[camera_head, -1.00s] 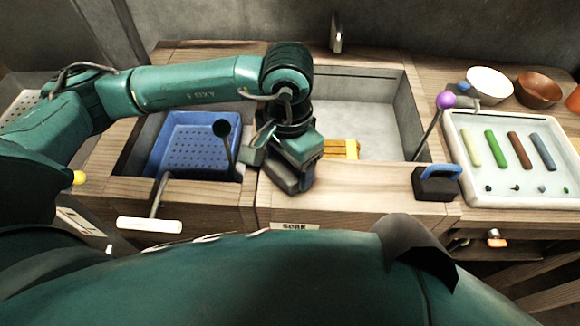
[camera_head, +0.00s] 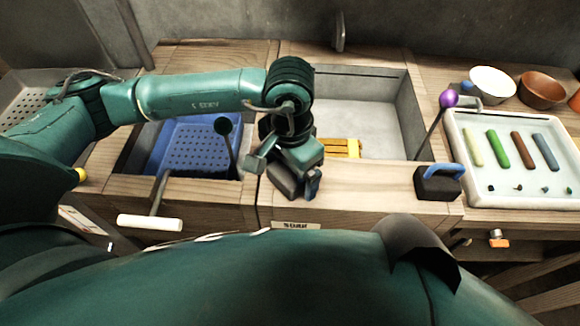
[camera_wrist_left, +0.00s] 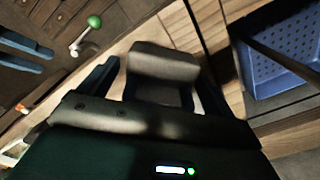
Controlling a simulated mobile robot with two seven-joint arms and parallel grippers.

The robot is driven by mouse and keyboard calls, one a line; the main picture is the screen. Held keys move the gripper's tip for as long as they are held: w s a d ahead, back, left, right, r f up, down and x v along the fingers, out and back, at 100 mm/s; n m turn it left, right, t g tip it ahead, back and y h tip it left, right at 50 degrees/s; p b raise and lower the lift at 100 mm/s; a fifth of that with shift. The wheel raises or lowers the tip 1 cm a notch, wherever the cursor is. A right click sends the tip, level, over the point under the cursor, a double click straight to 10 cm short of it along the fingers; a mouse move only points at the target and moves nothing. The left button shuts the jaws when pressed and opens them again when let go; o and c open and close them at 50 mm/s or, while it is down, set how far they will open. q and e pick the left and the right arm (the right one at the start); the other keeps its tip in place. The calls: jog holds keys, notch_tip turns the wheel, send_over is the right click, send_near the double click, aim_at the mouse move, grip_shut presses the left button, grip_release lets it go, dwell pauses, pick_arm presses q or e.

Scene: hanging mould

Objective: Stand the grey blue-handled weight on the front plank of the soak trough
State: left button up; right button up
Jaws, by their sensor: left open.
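The weight (camera_head: 438,187), a dark grey block with a blue arched handle, stands upright on the front plank (camera_head: 365,197) of the soak trough (camera_head: 385,130), towards its right end. My left gripper (camera_head: 298,188) is open, low over the plank's left end near the SOAK label, well left of the weight and apart from it. In the left wrist view its two dark blue fingers (camera_wrist_left: 155,85) are spread. A grey block shape shows between them; I cannot tell whether it belongs to the gripper. My right gripper is not recognisable in any view.
A yellow object (camera_head: 345,148) lies in the trough. A blue perforated basket (camera_head: 190,140) sits in the left basin. A purple-knobbed lever (camera_head: 448,100) rises behind the weight. A white tray (camera_head: 515,197) with coloured sticks lies right. The plank between gripper and weight is clear.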

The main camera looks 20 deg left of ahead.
pick_arm(q)
jog(key=shift+r+p, duration=0.35)
jog(key=shift+p, duration=0.15)
notch_tip(320, 180, up, 12)
jog(key=shift+f+b, duration=0.15)
jog(key=shift+b, duration=0.5)
jog(key=shift+s, duration=0.1)
